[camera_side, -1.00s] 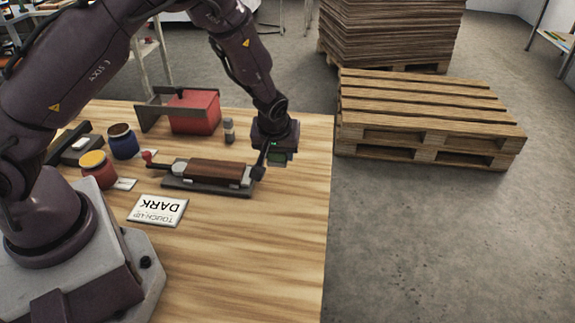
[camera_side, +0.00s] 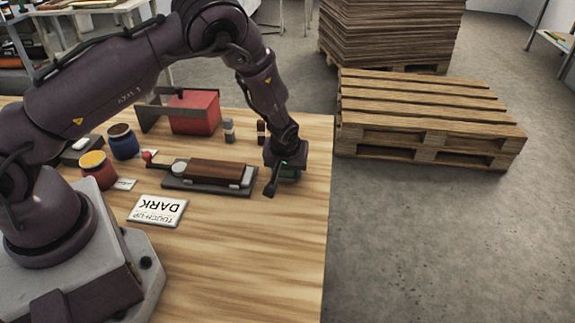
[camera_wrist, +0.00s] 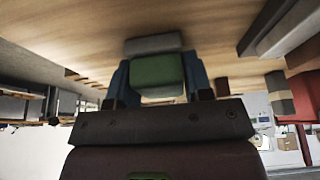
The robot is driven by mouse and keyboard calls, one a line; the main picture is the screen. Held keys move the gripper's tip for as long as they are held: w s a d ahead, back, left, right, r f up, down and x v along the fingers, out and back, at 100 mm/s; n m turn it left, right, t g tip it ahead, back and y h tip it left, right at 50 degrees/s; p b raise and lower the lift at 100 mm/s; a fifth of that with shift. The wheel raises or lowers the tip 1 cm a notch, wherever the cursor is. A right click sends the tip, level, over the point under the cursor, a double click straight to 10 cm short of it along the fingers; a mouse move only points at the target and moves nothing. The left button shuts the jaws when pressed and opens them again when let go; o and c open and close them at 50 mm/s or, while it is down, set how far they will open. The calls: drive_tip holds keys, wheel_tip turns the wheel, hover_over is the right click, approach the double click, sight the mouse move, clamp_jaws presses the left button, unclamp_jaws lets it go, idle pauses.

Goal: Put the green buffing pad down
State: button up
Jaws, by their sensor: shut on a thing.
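The green buffing pad (camera_wrist: 158,72) sits between the two blue-grey fingers of my gripper (camera_wrist: 158,78) in the wrist view. My gripper is shut on it. A grey block-like shape shows just beyond the pad; I cannot tell what it is. Only a sliver of the pad (camera_side: 290,177) shows there, mostly hidden by the gripper. I cannot tell whether the pad touches the table.

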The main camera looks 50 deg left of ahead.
drive_tip(key=shift+f, duration=0.55)
drive_tip(key=o, duration=0.7)
drive_tip(key=shift+d, duration=0.1)
drive_tip(key=shift+o, duration=1)
drive_tip(key=shift+s, duration=0.1)
drive_tip(key=shift+a+f, duration=0.1)
drive_tip(key=shift+a, duration=0.15)
drive_tip(key=shift+r, duration=0.25)
drive_tip(key=v, duration=1.3)
drive_tip(key=shift+w, duration=0.2)
